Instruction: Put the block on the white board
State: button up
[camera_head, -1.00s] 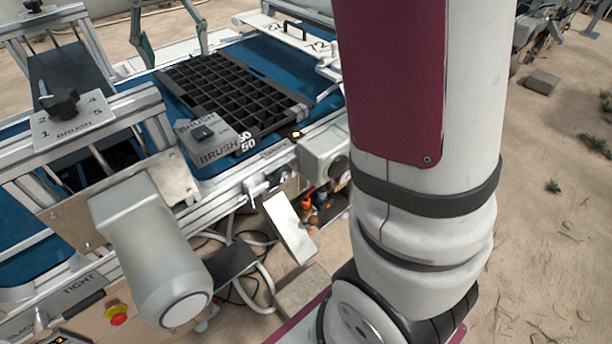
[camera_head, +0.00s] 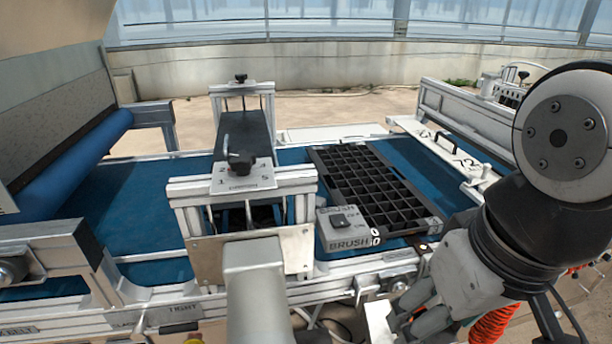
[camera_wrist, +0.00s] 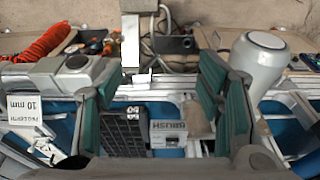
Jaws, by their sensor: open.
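My gripper (camera_head: 415,308) is at the lower right in the head view, near the front rail of the seeder. In the wrist view my gripper (camera_wrist: 155,108) has its two teal-padded fingers wide apart, with nothing held between them. I cannot pick out a loose block for certain. A grey box marked BRUSH (camera_head: 347,243) sits at the tray's near left corner, and it also shows between the fingers in the wrist view (camera_wrist: 168,140). A white panel with a black handle (camera_head: 445,150) spans the belt at right. Whether it is the white board is unclear.
A black cell tray (camera_head: 372,185) lies on the blue belt (camera_head: 145,205). A grey motor (camera_head: 252,290) juts out in front, and a brush frame (camera_head: 243,180) rises left of the tray. Orange hose (camera_wrist: 38,42) and cables hang near the gripper.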

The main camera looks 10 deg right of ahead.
jog(key=w+r+t, duration=0.3)
jog(key=w+r, duration=0.3)
jog(key=w, duration=0.2)
jog(key=m+g+h, duration=0.2)
jog(key=m+h, duration=0.1)
jog(key=m, duration=0.5)
send_over(317, 204)
jog(key=s+a, duration=0.3)
notch_tip(317, 204, down, 15)
jog(key=x, duration=1.3)
jog(key=shift+w+a+f, duration=0.15)
jog(key=shift+a+f, duration=0.1)
jog(key=c, duration=1.4)
